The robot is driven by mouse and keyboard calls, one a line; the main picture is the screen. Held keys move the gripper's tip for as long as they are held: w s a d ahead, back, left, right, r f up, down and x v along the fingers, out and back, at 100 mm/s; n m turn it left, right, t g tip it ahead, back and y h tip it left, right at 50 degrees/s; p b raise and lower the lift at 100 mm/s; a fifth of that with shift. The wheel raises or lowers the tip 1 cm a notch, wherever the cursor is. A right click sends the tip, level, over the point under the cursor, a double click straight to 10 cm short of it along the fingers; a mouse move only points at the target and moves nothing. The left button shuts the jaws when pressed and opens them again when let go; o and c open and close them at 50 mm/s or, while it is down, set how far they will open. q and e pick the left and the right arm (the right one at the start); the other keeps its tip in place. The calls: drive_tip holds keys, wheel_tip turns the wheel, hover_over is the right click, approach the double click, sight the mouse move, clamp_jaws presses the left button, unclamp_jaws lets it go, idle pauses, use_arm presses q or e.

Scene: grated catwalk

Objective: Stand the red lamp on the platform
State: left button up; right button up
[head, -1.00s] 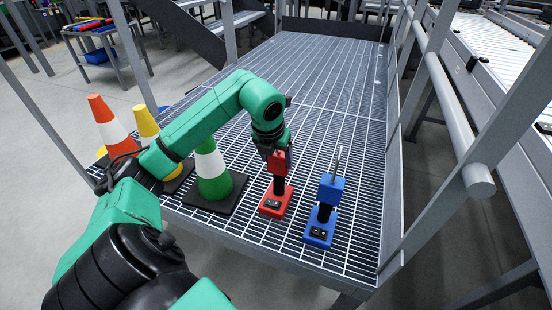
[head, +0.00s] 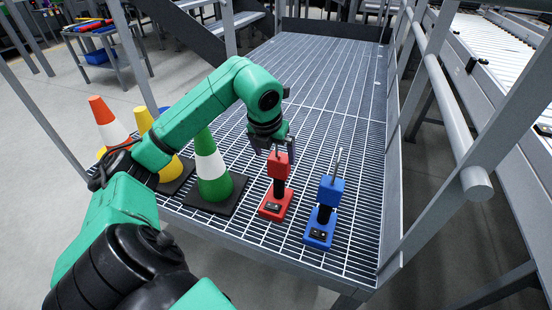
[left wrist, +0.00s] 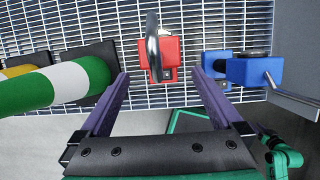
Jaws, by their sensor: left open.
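The red lamp (head: 276,196) stands upright on the grated platform (head: 330,90), near its front edge. It has a red base, a black stem and a red head. My left gripper (head: 277,147) is open just above the lamp's head, apart from it. In the left wrist view the lamp (left wrist: 159,58) shows from above, ahead of and between the spread fingers of my left gripper (left wrist: 160,83). My right gripper is not in view.
A blue lamp (head: 322,222) stands close to the right. A green and white cone (head: 212,175) stands close to the left, with a yellow cone (head: 146,122) and an orange cone (head: 105,120) beyond it. A railing (head: 447,105) runs along the right side. The platform behind is clear.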

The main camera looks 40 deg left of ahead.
use_arm(q)
drive_tip(key=p+v, duration=0.1)
drive_tip(key=v, duration=0.6)
drive_tip(key=shift+r, duration=0.35)
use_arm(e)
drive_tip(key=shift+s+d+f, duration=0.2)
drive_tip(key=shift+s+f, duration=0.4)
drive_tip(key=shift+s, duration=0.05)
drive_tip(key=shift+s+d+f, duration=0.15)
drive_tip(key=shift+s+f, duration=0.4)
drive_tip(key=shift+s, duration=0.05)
use_arm(q)
drive_tip(key=shift+d, duration=0.1)
